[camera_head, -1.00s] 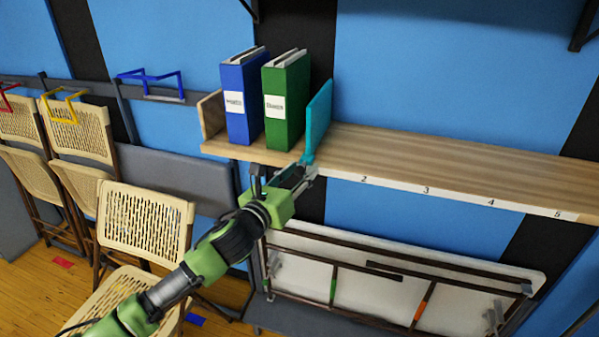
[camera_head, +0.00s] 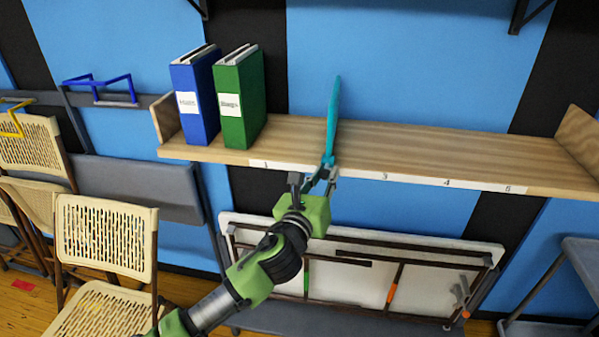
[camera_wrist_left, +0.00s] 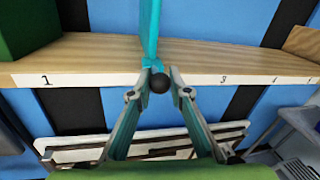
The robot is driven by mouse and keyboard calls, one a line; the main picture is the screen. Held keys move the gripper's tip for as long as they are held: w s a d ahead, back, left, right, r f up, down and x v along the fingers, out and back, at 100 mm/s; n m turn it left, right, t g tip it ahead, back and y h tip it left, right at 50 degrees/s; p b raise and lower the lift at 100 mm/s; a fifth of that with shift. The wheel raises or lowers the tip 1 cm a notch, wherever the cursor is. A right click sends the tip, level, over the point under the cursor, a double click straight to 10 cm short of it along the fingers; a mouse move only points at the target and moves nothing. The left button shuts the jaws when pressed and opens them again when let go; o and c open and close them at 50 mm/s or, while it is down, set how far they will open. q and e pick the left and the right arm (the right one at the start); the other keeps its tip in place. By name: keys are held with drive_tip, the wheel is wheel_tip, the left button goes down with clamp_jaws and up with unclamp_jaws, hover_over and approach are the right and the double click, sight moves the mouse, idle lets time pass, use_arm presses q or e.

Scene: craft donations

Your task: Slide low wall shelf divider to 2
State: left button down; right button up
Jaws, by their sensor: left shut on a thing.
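The teal divider (camera_head: 332,120) stands upright across the low wall shelf (camera_head: 420,150), apart from the binders. My left gripper (camera_head: 322,178) is at the shelf's front edge, shut on the divider's lower front end. In the left wrist view the divider (camera_wrist_left: 151,35) rises above a dark round knob (camera_wrist_left: 158,83) between my fingertips (camera_wrist_left: 159,84). The number strip (camera_head: 420,180) shows 1 to the left of the divider and 3, 4 and 5 to its right. The 2 is not visible, hidden around the divider and gripper. My right gripper is not in view.
A blue binder (camera_head: 195,100) and a green binder (camera_head: 240,100) stand at the shelf's left end. The shelf is bare right of the divider up to its end panel (camera_head: 580,137). A folded white table (camera_head: 350,255) leans below.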

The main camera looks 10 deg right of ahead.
use_arm(q)
drive_tip(key=shift+w+a+f, duration=0.15)
drive_tip(key=shift+a, duration=0.35)
drive_tip(key=c, duration=1.9)
unclamp_jaws()
drive_tip(key=shift+d, duration=0.2)
drive_tip(key=shift+a, duration=0.1)
drive_tip(key=v, duration=1.2)
